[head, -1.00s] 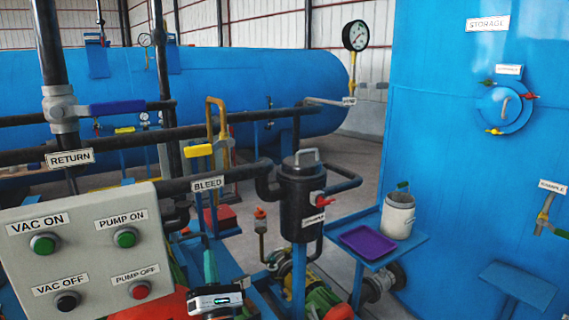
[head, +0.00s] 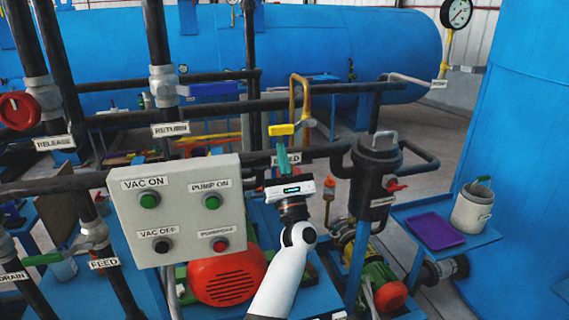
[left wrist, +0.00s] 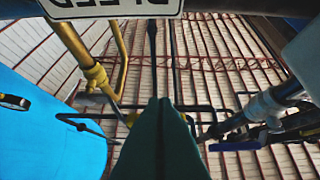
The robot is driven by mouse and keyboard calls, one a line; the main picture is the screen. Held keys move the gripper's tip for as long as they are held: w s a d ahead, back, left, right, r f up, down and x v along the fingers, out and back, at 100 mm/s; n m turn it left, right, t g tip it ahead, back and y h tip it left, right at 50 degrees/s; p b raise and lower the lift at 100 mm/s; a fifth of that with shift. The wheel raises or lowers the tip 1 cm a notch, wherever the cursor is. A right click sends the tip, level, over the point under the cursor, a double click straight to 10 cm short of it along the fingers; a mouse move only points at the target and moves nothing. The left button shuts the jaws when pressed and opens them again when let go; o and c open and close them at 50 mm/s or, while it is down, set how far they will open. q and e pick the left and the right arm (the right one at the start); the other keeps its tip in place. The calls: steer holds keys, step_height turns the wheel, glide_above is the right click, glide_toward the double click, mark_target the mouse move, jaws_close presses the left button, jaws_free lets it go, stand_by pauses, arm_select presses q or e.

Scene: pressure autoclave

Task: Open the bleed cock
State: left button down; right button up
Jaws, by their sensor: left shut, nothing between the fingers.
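The bleed cock has a yellow lever handle (head: 281,129) below a bent yellow pipe (head: 305,90) in the head view. Its white BLEED label (head: 315,153) is partly hidden behind my gripper. My left gripper (head: 281,151) has green fingers, shut and empty, pointing up just below the yellow handle. Whether they touch it I cannot tell. In the left wrist view the closed fingers (left wrist: 160,105) cover most of the handle, with yellow bits showing on both sides. The yellow pipe (left wrist: 80,50) and the upside-down label (left wrist: 110,6) also show there. My right gripper is not in view.
A grey control box (head: 180,207) stands left of my arm. A black strainer pot (head: 375,180) with a red lever (head: 397,187) stands close to the right. Dark pipes run across behind the gripper. A blue shelf holds a purple tray (head: 435,231) and a pail (head: 473,208).

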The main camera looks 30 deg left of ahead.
arm_select(q)
steer(key=shift+d+r, duration=0.1)
steer(key=shift+r, duration=0.6)
